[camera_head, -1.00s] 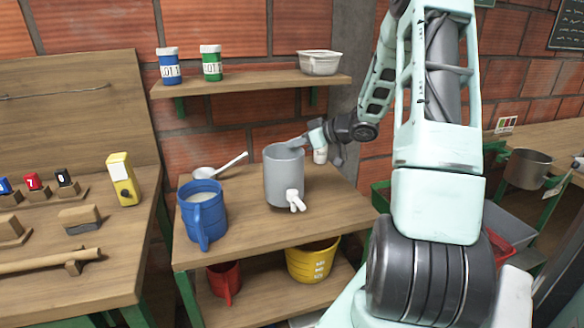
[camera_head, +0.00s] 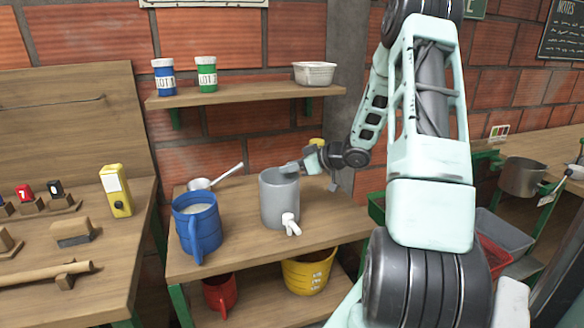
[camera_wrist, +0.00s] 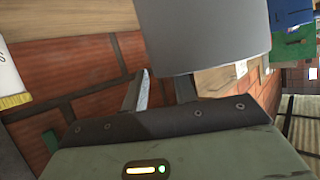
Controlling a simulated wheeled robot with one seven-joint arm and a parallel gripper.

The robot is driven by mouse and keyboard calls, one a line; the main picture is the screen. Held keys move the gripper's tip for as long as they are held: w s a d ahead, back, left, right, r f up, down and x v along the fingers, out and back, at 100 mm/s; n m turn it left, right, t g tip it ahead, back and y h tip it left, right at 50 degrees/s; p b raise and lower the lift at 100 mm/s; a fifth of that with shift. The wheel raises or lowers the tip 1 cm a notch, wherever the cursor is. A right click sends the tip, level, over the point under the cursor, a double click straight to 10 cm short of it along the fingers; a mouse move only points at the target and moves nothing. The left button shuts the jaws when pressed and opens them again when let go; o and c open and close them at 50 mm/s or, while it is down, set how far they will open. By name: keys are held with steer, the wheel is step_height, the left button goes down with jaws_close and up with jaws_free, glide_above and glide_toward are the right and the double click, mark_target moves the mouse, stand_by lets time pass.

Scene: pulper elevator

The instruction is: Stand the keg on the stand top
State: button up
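The keg (camera_head: 278,202) is a grey open-topped cylinder with a white tap low on its front. It is upright over the right part of the wooden stand top (camera_head: 238,233); I cannot tell whether its base touches the wood. My gripper (camera_head: 291,167) reaches in from the right at the keg's upper rim and appears shut on its wall. In the wrist view the keg (camera_wrist: 205,35) fills the upper middle, close to the two fingers (camera_wrist: 165,88). The keg hides part of the far finger.
A blue jug (camera_head: 200,228) of white content and a ladle (camera_head: 215,178) stand left of the keg. A yellow bucket (camera_head: 308,272) and red jug (camera_head: 221,294) are on the lower shelf. Above, a wall shelf (camera_head: 245,92) holds jars and a bowl. The stand's front middle is clear.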

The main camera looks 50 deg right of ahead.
steer(key=shift+r, duration=0.1)
steer(key=v, duration=1.2)
steer(key=w+a+r+n+g+h, duration=0.1)
steer(key=w+a+h, duration=0.1)
steer(key=w+a, duration=0.95)
steer(key=s+a+n+g, duration=0.1)
steer(key=a+g, duration=0.1)
steer(key=a, duration=1)
steer(key=s+a+g, duration=0.2)
steer(key=a+g, duration=0.1)
steer(key=a, duration=0.9)
steer(key=s+a+n+g, duration=0.1)
steer(key=s+a+g, duration=0.1)
steer(key=s+a, duration=0.3)
steer(key=s+a+f+n+g, duration=0.1)
steer(key=s+a, duration=0.3)
steer(key=s, duration=0.7)
steer(key=s+a+f+n+g, duration=0.1)
steer(key=s+a+g, duration=0.2)
steer(key=s+a, duration=0.2)
steer(key=s, duration=0.3)
steer(key=shift+a+n+g+h+p, duration=0.3)
steer(key=shift+a, duration=0.05)
steer(key=shift+s+f, duration=0.1)
steer(key=shift+s, duration=0.05)
